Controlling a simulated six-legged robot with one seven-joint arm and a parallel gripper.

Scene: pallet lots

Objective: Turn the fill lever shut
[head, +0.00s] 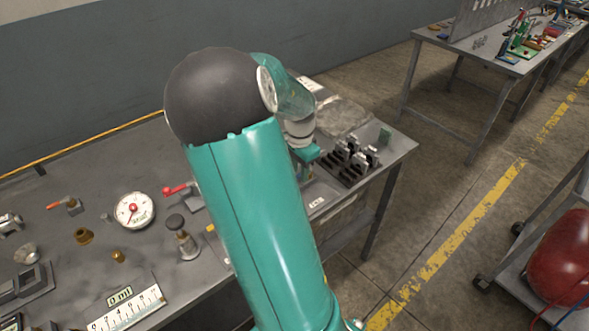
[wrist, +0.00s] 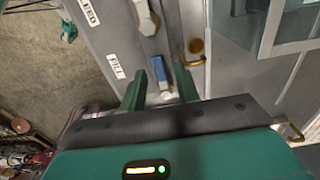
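The fill lever (wrist: 158,68) shows in the wrist view as a short blue handle with a pale end, beside a white label reading FILL (wrist: 117,66). My gripper (wrist: 160,78) is open, with one teal finger on either side of the lever. A gap shows on the left of the handle; on the right the finger is very close, and I cannot tell if it touches. In the head view my arm hides the lever and most of the gripper.
A second, whitish handle (wrist: 147,17) and a brass fitting (wrist: 193,52) are near the lever. On the bench, a round gauge (head: 134,210), a red-handled lever (head: 178,189) and a scale marked 0 ml (head: 126,310) stand left of my arm. A black rack (head: 350,165) is at the right.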

